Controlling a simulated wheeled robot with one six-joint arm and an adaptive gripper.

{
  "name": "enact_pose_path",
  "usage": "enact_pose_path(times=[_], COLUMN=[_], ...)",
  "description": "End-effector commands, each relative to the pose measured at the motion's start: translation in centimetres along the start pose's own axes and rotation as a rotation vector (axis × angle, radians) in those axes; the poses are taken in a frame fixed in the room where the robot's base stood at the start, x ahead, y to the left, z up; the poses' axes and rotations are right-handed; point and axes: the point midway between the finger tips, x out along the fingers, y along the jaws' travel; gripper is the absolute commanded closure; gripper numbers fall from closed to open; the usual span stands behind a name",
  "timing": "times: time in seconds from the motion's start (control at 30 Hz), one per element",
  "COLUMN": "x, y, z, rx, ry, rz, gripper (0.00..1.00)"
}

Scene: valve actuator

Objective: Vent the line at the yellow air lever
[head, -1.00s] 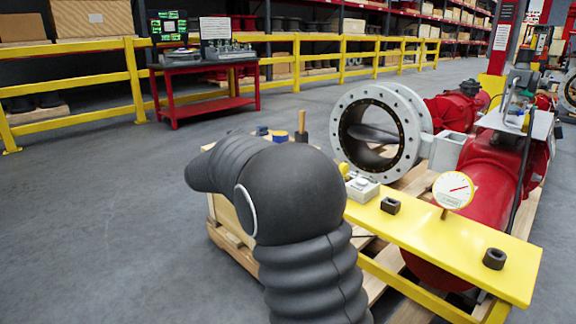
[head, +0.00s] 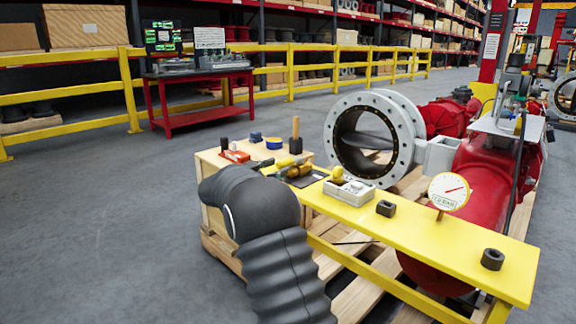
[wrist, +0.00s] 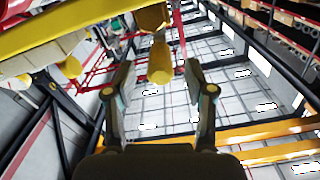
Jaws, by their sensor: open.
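In the wrist view, my gripper (wrist: 156,70) is open, with one dark finger on each side. A yellow rounded lever-like piece (wrist: 160,62) shows between the fingertips, hanging in the picture from a darker yellow block (wrist: 152,18). The fingers look apart from it; I cannot tell its exact depth. In the head view, a small yellow knob (head: 338,174) stands by a light grey box (head: 349,191) on the yellow plate (head: 440,236); I cannot tell whether it is the same piece. My gripper is hidden in the head view behind my dark arm.
A wooden crate (head: 213,172) holding tools stands left of the plate. A round gauge (head: 448,191) and dark square and round blocks stand on the plate. The grey flanged valve (head: 370,140) and red actuator (head: 480,185) are behind. Open floor lies left.

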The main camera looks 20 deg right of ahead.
Motion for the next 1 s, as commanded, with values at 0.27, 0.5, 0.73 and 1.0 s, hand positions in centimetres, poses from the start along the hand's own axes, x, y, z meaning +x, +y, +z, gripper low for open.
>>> enact_pose_path(times=[0.27,0.5,0.73,1.0], x=[4.3,5.5,5.6,5.6], y=[0.0,0.0,-0.1,0.0], z=[0.1,0.1,0.0,0.0], rx=[0.001,0.0,0.0,0.0], ry=[0.001,0.0,0.0,0.0], rz=[0.0,-0.001,-0.002,-0.002], gripper=[0.46,0.46,0.46,1.0])
